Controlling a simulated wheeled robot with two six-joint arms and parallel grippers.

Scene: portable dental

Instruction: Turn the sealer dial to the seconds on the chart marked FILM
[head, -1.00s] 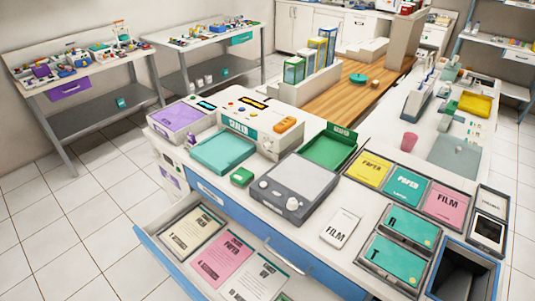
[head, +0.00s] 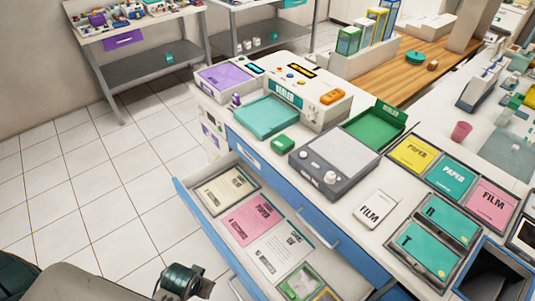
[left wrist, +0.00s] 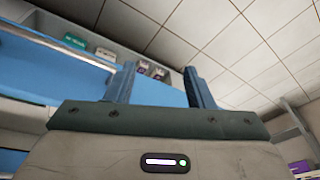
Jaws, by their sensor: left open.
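The sealer (head: 300,91) is a white machine with a teal SEALER label, coloured buttons and a small display, at the back of the counter. A pale round dial (head: 313,114) shows small on its front; its setting is too small to read. Three printed sheets lie in the open drawer: cream (head: 226,190), pink (head: 251,219) and white (head: 277,251); their small print is unreadable. A white card marked FILM (head: 377,208) lies on the counter. My left gripper (left wrist: 165,86) is open and empty in the left wrist view, away from the sealer. My right gripper is not visible.
A grey device (head: 334,158) with pale knobs stands before the sealer, beside a teal tray (head: 266,117) and green box (head: 283,143). PAPER pouches and an open bin sit at right. The blue drawer (head: 207,234) juts out over clear floor (head: 110,180).

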